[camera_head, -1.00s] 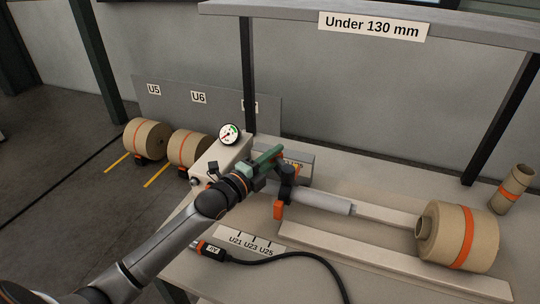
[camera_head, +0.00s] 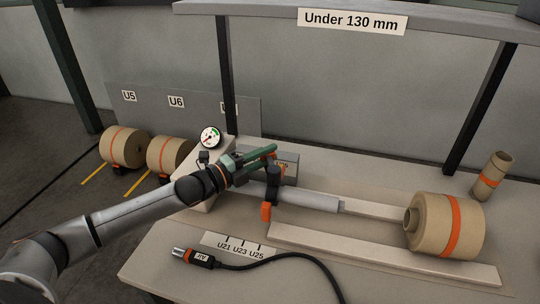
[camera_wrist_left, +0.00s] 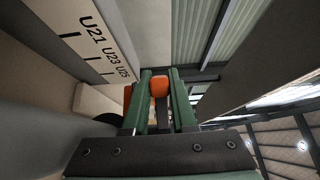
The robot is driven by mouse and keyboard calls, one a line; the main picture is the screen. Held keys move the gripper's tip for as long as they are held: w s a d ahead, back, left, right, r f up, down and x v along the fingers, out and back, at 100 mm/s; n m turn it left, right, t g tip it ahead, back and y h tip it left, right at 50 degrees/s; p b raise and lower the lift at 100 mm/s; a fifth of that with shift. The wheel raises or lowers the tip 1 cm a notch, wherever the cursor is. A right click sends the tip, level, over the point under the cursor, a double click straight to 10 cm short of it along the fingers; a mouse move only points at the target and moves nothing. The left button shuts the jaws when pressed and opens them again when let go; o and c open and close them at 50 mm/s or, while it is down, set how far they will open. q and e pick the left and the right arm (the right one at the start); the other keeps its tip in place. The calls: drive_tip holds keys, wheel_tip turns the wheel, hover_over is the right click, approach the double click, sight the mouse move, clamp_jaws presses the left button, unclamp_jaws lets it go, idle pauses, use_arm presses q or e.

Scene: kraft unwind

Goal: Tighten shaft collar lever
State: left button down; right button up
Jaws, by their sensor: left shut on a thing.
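My left gripper (camera_head: 262,155) reaches in from the left over the bench, at the near end of the grey shaft (camera_head: 310,201). Its green fingers are shut on the orange-tipped shaft collar lever (camera_wrist_left: 159,87), which shows between them in the left wrist view. The dark shaft collar (camera_head: 274,182) sits around the shaft just below the fingers. An orange tab (camera_head: 266,212) hangs from the collar's lower side. The gripper hides part of the lever in the head view. My right gripper is in no frame.
A kraft roll (camera_head: 447,226) with an orange band lies at the shaft's right end. A small roll (camera_head: 491,176) stands behind it. A black air hose (camera_head: 275,264) lies on the front of the bench (camera_head: 180,255). A pressure gauge (camera_head: 210,137) stands behind my wrist.

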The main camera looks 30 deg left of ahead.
use_arm(q)
drive_tip(key=shift+f, duration=0.1)
drive_tip(key=c, duration=0.7)
unclamp_jaws()
drive_tip(key=v, duration=0.9)
drive_tip(key=shift+v, duration=1.75)
drive_tip(key=shift+c, duration=0.3)
